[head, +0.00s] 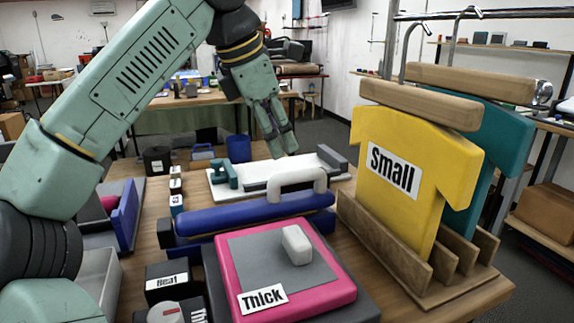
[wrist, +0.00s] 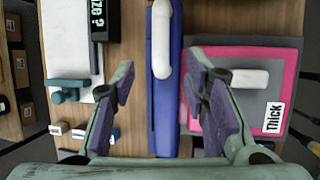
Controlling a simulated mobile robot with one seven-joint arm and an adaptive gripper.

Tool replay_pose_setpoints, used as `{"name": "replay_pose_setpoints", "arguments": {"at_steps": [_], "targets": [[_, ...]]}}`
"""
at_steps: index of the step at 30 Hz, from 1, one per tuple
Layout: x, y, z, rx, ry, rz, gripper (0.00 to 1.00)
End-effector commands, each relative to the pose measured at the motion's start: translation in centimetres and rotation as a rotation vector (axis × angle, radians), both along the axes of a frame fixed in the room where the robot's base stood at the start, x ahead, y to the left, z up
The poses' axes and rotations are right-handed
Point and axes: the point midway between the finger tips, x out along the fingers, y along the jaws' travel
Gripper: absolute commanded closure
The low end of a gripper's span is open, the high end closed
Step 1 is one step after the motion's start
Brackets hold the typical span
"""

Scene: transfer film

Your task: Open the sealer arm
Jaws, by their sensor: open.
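The sealer arm is a long blue bar (head: 250,212) lying low and level across the table, with a white loop handle (head: 320,180) on top. In the wrist view the blue bar (wrist: 165,120) runs up the picture, with the white handle (wrist: 162,40) at its upper part. My gripper (head: 281,143) hangs above and behind the bar in the head view, apart from it. In the wrist view my gripper (wrist: 161,75) is open and empty, its fingers on either side of the bar as seen from above. The bar's underside is hidden.
A pink pad labelled "Thick" (head: 335,280) with a white block (head: 296,245) sits in front. A white board with a teal clamp (head: 260,176) lies behind. Yellow (head: 400,185) and teal (head: 505,150) shirt shapes stand in a wooden rack at right. Small labelled boxes (head: 167,281) crowd the left.

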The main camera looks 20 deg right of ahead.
Motion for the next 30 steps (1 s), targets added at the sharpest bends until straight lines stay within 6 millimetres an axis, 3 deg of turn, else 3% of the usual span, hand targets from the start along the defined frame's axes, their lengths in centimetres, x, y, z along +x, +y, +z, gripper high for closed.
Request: {"name": "replay_pose_setpoints", "arguments": {"at_steps": [9,15,26,30], "targets": [[1.1,-2.3,-5.5,0.0,0.003,-0.004,0.59],[1.6,-3.2,-7.6,-0.001,0.001,-0.002,0.59],[1.7,-3.4,-8.2,-0.001,0.001,-0.001,0.59],[1.7,-3.4,-8.2,-0.001,0.001,-0.001,0.67]]}}
